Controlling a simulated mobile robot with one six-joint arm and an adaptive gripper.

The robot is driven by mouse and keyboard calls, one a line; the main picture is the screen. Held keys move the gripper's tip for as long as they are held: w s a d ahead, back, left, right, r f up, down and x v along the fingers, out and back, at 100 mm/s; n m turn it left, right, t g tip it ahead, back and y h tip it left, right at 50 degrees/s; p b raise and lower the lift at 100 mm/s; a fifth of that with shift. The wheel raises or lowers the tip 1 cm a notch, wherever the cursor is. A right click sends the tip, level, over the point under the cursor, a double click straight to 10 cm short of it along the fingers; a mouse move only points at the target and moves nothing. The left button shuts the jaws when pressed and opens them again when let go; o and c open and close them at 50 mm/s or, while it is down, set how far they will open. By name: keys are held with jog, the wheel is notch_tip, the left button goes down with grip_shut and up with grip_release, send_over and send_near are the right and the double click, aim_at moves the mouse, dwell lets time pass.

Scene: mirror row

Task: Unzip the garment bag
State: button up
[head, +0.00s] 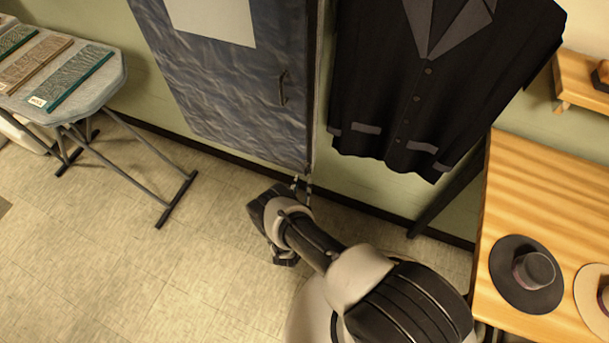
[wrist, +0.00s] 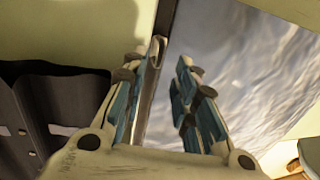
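The garment bag (head: 240,90) hangs against the wall, blue-grey and wavy, with a pale panel near its top and a dark handle on its front. Its right edge is a dark vertical strip (head: 314,80), with a small light piece at the lower end. My gripper (head: 302,184) is just below the bag's lower right corner. In the wrist view my gripper (wrist: 172,85) has its blue-grey fingers apart. A narrow, pale metallic piece (wrist: 157,52), perhaps the zip pull, shows between them, close to the left finger. Whether it touches that finger is unclear. The bag (wrist: 255,75) fills the right side there.
A dark jacket (head: 425,85) hangs right of the bag. A wooden table (head: 500,185) with hats, including a dark one (head: 527,274), stands at the right. An ironing board (head: 105,82) with patterned pieces stands at the left. The tiled floor (head: 150,265) is open at lower left.

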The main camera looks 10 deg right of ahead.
jog(key=v, duration=0.6)
dwell(0.4)
